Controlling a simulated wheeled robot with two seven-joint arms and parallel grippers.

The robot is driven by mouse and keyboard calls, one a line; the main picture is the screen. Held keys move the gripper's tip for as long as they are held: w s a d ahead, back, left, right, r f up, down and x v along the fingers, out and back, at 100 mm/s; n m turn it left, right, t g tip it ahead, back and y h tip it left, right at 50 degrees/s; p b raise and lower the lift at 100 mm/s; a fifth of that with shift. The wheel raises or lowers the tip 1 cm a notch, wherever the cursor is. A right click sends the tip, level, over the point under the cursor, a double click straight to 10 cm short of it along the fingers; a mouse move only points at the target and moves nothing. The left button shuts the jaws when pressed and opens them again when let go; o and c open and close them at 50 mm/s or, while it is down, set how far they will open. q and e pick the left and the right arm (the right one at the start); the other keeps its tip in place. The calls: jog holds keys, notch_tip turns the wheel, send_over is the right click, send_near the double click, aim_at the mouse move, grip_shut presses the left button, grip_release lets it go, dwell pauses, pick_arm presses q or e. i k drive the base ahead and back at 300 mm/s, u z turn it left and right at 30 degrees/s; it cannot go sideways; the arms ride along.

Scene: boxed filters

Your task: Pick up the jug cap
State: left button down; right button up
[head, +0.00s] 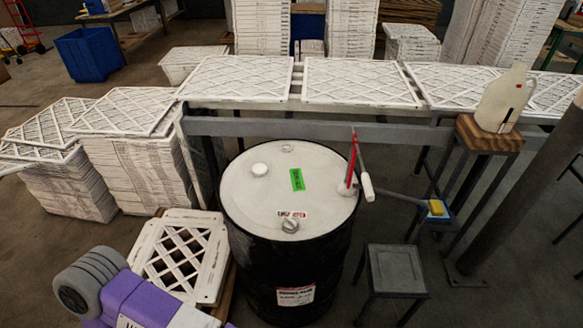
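A white round cap (260,169) lies on the lid of a black drum (290,255), left of the lid's middle; I cannot tell for sure that it is the jug cap. A cream jug (503,98) with a dark mark on its side stands on a wooden-topped stand (489,134) at the right. Its neck is too small to tell whether a cap is on it. Neither of my grippers shows in the head view. A purple and grey part, probably my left arm, shows at the bottom left, well apart from the cap.
On the drum lid are a green label (297,179), a metal bung (290,225) and a red-handled pump (351,165). Framed filters (362,82) lie along a grey rail behind. Filter stacks (130,165) stand left. A small stool (396,269) is right of the drum.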

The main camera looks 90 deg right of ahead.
aim_at(260, 170)
jog(key=z, duration=2)
